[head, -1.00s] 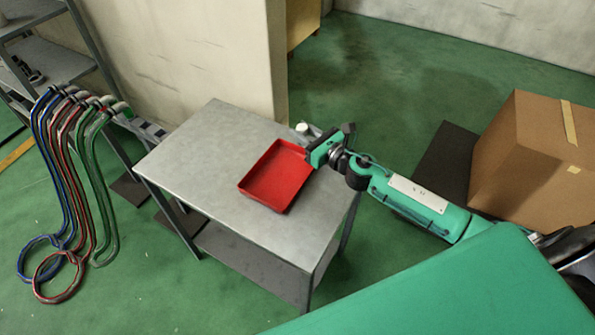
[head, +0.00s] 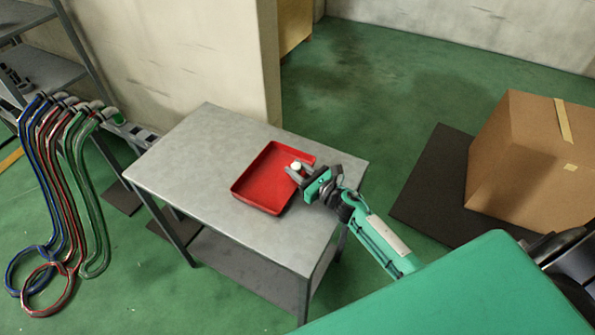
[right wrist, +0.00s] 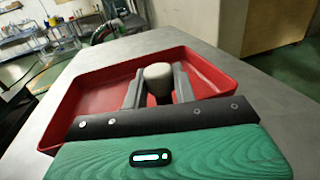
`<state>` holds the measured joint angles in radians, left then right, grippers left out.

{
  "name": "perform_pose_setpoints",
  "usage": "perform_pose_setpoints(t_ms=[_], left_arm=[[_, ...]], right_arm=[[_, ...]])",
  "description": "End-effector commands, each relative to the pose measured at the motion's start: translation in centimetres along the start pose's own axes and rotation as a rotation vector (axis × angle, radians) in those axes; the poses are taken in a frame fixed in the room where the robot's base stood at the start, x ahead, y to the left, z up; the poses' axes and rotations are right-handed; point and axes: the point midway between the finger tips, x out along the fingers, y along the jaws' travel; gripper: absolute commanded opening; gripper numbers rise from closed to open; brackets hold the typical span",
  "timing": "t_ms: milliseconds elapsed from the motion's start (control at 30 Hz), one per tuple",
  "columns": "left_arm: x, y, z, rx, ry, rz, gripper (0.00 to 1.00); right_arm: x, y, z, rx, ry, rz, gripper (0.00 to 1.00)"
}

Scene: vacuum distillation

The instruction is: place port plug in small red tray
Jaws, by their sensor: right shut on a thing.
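The small red tray (head: 262,190) lies on the grey metal table in the head view. It also fills the middle of the right wrist view (right wrist: 100,90). The port plug (head: 296,166) is a small piece with a whitish rounded top. In the right wrist view the plug (right wrist: 158,78) stands between the two fingers. My right gripper (head: 294,171) is shut on it, over the tray's right part. Whether the plug touches the tray floor cannot be told. My left gripper is not in view.
The grey table (head: 190,150) has bare room left of the tray. Blue, red and green hoses (head: 60,190) hang at the left by a shelf (head: 40,75). A cardboard box (head: 530,160) stands on a dark mat at the right.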

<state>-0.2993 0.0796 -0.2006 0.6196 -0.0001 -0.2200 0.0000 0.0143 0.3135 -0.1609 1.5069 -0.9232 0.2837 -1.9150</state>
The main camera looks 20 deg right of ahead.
Motion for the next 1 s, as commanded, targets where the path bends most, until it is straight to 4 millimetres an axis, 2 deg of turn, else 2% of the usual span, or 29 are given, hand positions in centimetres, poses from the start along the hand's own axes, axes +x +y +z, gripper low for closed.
perform_pose_setpoints(t_ms=[433,467,567,967,1000], left_arm=[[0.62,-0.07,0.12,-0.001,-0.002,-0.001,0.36],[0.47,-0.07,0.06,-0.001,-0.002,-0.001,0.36],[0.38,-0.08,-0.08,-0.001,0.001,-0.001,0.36],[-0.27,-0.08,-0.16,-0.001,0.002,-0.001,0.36],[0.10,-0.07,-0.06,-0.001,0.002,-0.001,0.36]], right_arm=[[0.00,0.01,-0.82,-0.002,-0.001,0.001,0.06],[0.00,0.01,-0.69,-0.002,-0.001,0.001,0.31],[0.00,0.01,-0.62,-0.002,-0.001,0.001,0.49],[0.00,0.01,-0.05,-0.002,-0.001,0.001,0.49],[-0.45,0.01,-0.43,-0.002,0.001,0.001,0.49]])
